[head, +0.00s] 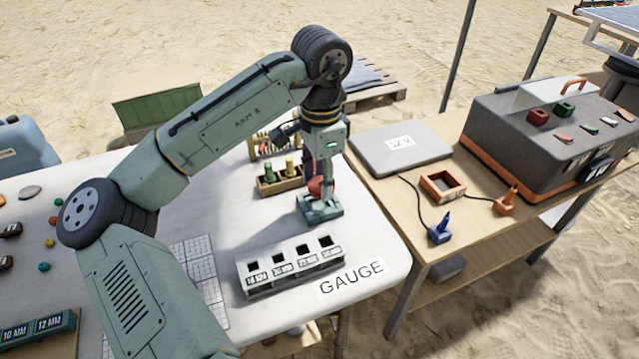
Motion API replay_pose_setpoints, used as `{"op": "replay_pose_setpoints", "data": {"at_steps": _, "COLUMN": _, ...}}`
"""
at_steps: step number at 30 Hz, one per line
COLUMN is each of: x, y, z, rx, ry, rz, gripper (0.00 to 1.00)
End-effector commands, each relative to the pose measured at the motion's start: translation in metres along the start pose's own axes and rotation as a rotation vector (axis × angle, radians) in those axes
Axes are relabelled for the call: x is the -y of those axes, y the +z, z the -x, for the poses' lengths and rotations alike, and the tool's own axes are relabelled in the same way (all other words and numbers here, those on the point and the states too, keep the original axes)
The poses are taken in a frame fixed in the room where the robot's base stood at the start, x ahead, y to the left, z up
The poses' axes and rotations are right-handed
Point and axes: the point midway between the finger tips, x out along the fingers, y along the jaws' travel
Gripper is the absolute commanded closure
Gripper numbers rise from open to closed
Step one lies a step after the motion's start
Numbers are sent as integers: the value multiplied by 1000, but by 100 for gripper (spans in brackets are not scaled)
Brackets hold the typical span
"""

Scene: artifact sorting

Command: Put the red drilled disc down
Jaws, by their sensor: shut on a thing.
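My gripper (325,178) points down over the right part of the white table. It is shut on the red drilled disc (315,187), which shows only in part at the jaws. A teal block-like fixture (320,209) stands on the table directly beneath the disc. I cannot tell whether the disc touches the fixture or hangs just above it. The disc's hole is not visible from here.
A white gauge block with square holes (290,265) stands in front, near a GAUGE label (352,278). A wooden rack with green and yellow pegs (279,180) is close behind left. A wooden side table (395,205) stands to the right.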

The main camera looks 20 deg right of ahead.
Motion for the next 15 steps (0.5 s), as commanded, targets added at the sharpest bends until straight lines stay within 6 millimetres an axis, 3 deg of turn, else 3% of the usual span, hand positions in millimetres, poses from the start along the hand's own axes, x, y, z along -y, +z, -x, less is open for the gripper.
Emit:
{"op": "replay_pose_setpoints", "data": {"at_steps": 4, "x": 12, "y": -2, "z": -3, "rx": 3, "ry": 0, "rz": 2, "gripper": 92}}
{"op": "replay_pose_setpoints", "data": {"at_steps": 9, "x": 11, "y": -2, "z": -29, "rx": 1, "ry": 0, "rz": 2, "gripper": 92}}
{"op": "replay_pose_setpoints", "data": {"at_steps": 15, "x": 10, "y": -3, "z": -37, "rx": -1, "ry": -1, "rz": 2, "gripper": 92}}
